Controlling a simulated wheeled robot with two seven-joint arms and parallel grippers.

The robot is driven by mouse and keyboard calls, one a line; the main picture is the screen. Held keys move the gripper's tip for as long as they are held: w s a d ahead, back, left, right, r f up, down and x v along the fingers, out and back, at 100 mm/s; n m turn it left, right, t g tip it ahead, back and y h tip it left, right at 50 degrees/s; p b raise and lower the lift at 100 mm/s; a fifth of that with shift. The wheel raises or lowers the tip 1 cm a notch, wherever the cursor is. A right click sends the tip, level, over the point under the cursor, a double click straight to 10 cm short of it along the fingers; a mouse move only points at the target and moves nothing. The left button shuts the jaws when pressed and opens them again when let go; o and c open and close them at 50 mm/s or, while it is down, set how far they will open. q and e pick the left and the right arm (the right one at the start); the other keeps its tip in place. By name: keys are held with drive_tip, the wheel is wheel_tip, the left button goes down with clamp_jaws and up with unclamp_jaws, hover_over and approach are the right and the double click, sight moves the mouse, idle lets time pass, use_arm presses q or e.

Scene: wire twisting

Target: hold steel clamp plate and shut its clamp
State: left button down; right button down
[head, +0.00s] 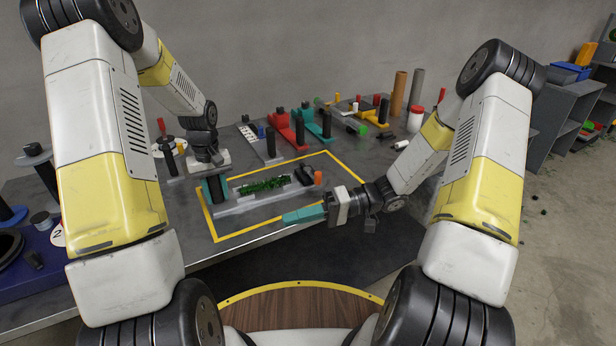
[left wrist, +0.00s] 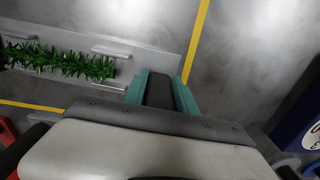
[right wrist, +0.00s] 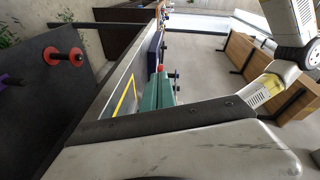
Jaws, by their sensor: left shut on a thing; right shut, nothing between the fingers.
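The steel clamp plate (head: 245,206) lies inside the yellow outline on the table, with a green bristly wire piece (head: 264,185) along its middle. A black clamp (head: 306,174) with an orange part (head: 318,177) stands at its right end; I cannot tell whether it is open or shut. My left gripper (head: 214,188) is shut on the black post (left wrist: 159,92) at the plate's left end; the plate also shows in the left wrist view (left wrist: 150,56). My right gripper (head: 300,214) is shut and empty, low in front of the plate's right end, apart from the clamp.
Behind the outline stand a red plate (head: 281,126), a teal plate (head: 314,123) and a yellow plate (head: 374,118). A red-capped jar (head: 415,120) and tall tubes are at back right. A blue board (head: 66,262) lies at left. The table's front edge is close below my right gripper.

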drive_tip(key=s+f+n+g+h, duration=0.2)
drive_tip(key=s+n+g+h, duration=0.3)
drive_tip(key=n+h, duration=0.35)
drive_tip(key=w+a+r+n+t+h, duration=0.1)
drive_tip(key=w+r+n+t+h, duration=0.4)
drive_tip(key=w, duration=0.4)
drive_tip(key=w+a+r+n+t+h, duration=0.1)
drive_tip(key=w+r+n+t+h, duration=0.4)
drive_tip(key=w, duration=0.4)
drive_tip(key=shift+w+n+t+h, duration=0.2)
drive_tip(key=shift+n+t+h, duration=0.35)
drive_tip(key=shift+t+h, duration=0.25)
